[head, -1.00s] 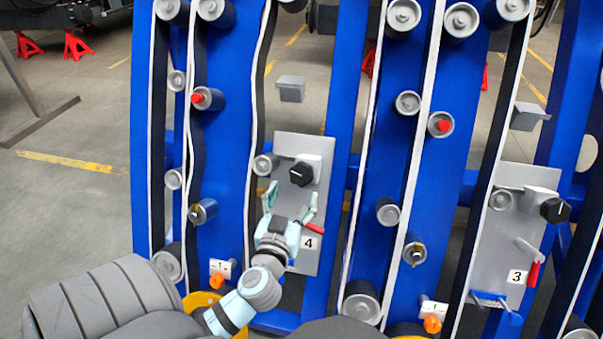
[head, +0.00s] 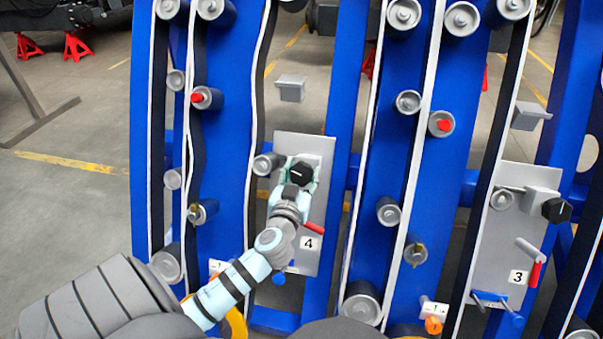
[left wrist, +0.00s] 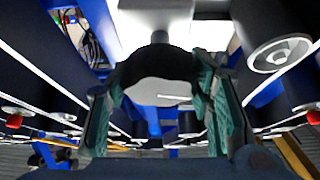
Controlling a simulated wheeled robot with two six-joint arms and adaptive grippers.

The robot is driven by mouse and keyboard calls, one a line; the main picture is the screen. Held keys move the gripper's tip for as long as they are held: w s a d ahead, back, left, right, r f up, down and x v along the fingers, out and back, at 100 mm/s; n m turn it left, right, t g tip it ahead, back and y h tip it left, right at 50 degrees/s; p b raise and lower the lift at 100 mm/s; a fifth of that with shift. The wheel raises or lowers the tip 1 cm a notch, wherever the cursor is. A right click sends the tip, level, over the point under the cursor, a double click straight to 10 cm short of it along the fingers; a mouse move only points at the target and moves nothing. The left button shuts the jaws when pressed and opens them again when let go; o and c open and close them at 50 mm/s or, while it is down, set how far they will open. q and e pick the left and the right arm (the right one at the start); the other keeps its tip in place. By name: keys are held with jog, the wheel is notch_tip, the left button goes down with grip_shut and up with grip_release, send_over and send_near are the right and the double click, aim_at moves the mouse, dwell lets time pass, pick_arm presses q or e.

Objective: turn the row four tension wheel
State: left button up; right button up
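The row four tension wheel is a black knob (head: 301,173) on a grey plate (head: 284,230) marked 4, in the middle of the head view. My left gripper (head: 299,168) reaches up from below, with one finger on each side of the knob. In the left wrist view the black knob (left wrist: 158,66) fills the space between the two teal finger pads (left wrist: 160,100). The fingers look spread around it; firm contact on both sides does not show. My right gripper is not in view.
A red-handled crank (head: 314,228) sits just right of my left gripper. Belt rollers (head: 267,164) stand close left of the knob. The row three plate (head: 485,255) with its own black knob (head: 556,210) is at the right. Blue beams (head: 338,150) flank the plate.

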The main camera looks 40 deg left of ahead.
pick_arm(q)
jog(key=shift+m+h, duration=0.3)
jog(key=shift+m, duration=0.2)
jog(key=shift+c, duration=0.2)
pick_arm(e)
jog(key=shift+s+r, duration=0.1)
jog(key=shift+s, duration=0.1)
pick_arm(q)
jog(key=shift+r+m+t+h+p, duration=0.1)
jog(key=shift+m+t+h+p, duration=0.4)
jog(key=shift+m, duration=0.7)
jog(key=m+h+p, duration=0.3)
jog(key=m, duration=0.1)
jog(key=shift+r+m, duration=0.1)
jog(key=shift+m, duration=0.3)
jog(key=m+h+p, duration=0.2)
jog(key=m+p, duration=0.3)
jog(key=p, duration=0.1)
jog(key=shift+g, duration=0.4)
jog(key=shift+f+m+h+p, duration=0.2)
jog(key=shift+m+h+p, duration=0.25)
jog(key=shift+p, duration=0.25)
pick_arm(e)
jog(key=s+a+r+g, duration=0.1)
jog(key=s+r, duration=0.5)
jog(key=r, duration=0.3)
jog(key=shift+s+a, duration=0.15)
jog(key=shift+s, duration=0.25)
